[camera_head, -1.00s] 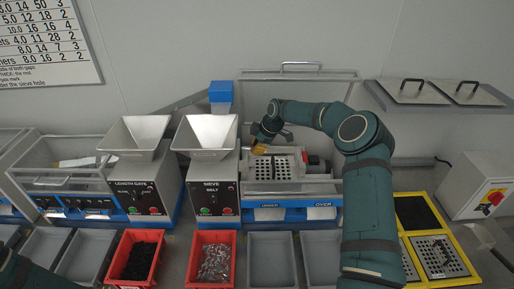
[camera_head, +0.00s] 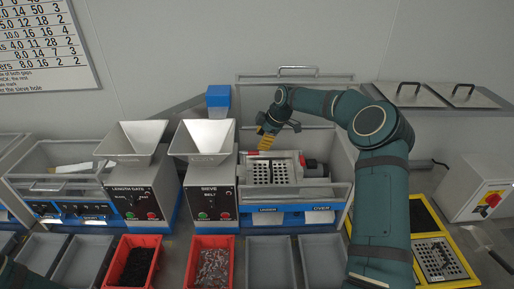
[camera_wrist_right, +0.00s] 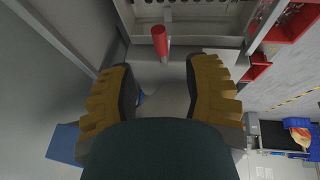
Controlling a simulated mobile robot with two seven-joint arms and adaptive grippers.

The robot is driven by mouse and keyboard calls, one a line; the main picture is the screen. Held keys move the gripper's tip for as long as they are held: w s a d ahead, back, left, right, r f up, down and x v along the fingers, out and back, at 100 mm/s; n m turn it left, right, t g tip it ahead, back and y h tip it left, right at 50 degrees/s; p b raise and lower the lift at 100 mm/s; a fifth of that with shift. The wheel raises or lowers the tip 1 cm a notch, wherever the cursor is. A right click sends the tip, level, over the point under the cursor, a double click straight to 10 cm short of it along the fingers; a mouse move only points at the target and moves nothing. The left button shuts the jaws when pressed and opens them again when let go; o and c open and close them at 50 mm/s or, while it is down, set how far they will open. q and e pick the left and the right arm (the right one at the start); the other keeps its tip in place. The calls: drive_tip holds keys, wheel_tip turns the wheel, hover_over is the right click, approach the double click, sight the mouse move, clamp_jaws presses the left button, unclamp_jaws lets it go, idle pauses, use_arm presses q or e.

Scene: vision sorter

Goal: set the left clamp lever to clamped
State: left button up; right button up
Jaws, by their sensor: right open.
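The left clamp lever, with a red grip (camera_head: 252,153), is at the back left corner of the perforated sieve plate (camera_head: 270,173) in the sieve machine. In the wrist view the red lever (camera_wrist_right: 160,43) lies between the lines of the two fingers, just beyond their tips. My right gripper (camera_head: 266,141), with yellow fingers, is just above and to the right of the lever. It is open and empty in the wrist view (camera_wrist_right: 161,78). My left gripper is out of view.
A clear guard frame with a handle (camera_head: 298,71) stands behind the plate. The sieve hopper (camera_head: 202,140) is close on the left. Red bins (camera_head: 211,241) and grey bins (camera_head: 270,243) line the front.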

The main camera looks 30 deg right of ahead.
drive_tip(key=shift+v, duration=2.35)
drive_tip(key=shift+f, duration=0.1)
